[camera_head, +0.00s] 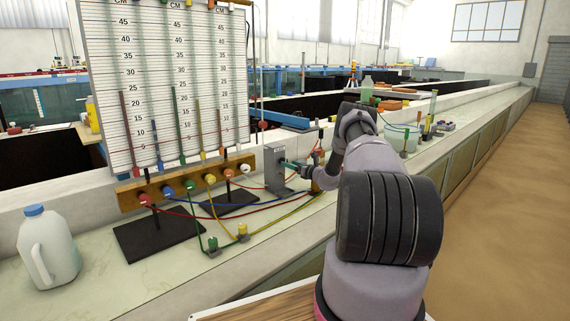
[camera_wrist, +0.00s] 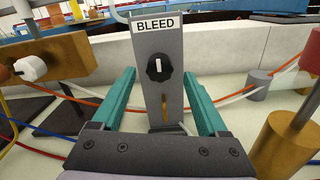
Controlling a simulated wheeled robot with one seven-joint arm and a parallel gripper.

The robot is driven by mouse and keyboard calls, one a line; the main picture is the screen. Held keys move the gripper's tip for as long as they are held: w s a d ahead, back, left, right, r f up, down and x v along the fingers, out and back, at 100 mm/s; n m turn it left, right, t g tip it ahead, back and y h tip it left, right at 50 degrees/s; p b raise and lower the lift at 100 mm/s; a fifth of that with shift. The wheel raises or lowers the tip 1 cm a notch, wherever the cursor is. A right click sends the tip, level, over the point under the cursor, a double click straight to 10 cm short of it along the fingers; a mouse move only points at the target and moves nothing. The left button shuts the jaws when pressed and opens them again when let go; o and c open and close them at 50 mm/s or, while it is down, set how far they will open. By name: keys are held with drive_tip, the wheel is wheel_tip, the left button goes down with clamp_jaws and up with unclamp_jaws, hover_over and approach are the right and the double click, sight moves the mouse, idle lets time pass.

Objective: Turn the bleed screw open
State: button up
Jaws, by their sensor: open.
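The bleed screw (camera_wrist: 158,66) is a black round knob with a white pointer line standing upright. It sits on a grey upright bracket (camera_wrist: 150,32) under a white label reading BLEED (camera_wrist: 159,24). My gripper (camera_wrist: 165,82) is open, with one teal finger on each side of the bracket in the wrist view. The knob lies between and ahead of the fingers; I see no contact. In the head view my gripper (camera_head: 290,165) points left at the grey bracket (camera_head: 275,170); the knob is too small to make out there.
A wooden manifold (camera_head: 185,188) with coloured knobs stands left of the bracket, below the manometer board (camera_head: 165,80). Red, blue and yellow tubes cross the bench. A wooden post (camera_wrist: 285,145) stands close at the right. A milk jug (camera_head: 48,250) stands at the left.

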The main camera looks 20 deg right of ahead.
drive_tip(key=shift+x, duration=2.1)
clamp_jaws()
